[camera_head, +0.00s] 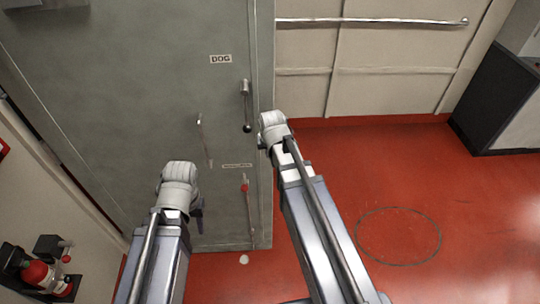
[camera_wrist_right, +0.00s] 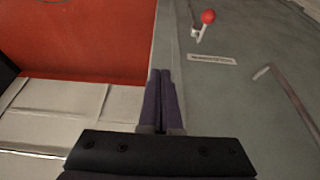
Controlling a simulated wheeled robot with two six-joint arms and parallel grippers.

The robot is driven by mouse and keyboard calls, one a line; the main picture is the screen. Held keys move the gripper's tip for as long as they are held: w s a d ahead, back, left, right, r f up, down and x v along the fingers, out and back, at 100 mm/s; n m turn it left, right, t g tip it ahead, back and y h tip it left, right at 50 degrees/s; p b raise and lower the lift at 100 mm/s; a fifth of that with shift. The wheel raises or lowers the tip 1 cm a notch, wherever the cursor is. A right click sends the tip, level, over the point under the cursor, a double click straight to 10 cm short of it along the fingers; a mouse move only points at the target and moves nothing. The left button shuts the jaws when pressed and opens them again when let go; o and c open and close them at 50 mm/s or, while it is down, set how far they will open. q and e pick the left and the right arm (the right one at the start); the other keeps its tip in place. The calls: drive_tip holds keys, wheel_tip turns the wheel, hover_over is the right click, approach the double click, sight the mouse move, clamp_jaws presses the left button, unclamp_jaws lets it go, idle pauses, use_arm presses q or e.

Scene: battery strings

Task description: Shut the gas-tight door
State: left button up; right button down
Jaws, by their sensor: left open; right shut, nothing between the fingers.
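The grey gas-tight door (camera_head: 130,80) fills the left half of the head view; whether it is closed cannot be told. It carries a DOG label (camera_head: 220,59), a lever with a black ball end (camera_head: 246,105), a pale pull handle (camera_head: 204,138) and a small red-knobbed lever (camera_head: 245,185). My left gripper (camera_head: 198,207) is open in front of the lower door, its fingers partly hidden by its wrist. My right gripper (camera_head: 264,145) is at the door's right edge; in the right wrist view its fingers (camera_wrist_right: 161,88) are shut together and empty, over that edge.
A red floor (camera_head: 400,185) with a dark circle outline lies clear to the right. A pale panelled wall (camera_head: 370,55) with a metal rail (camera_head: 375,21) stands behind it. A dark cabinet (camera_head: 495,100) stands far right. A red-and-black fitting (camera_head: 40,272) is at the lower left.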

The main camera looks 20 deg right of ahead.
drive_tip(key=w+d+f+b, duration=0.1)
drive_tip(key=w+f+b, duration=0.1)
drive_tip(key=w, duration=0.3)
drive_tip(key=shift+w+d+f+b, duration=0.15)
drive_tip(key=shift+d+f+b, duration=0.15)
drive_tip(key=shift+f, duration=0.6)
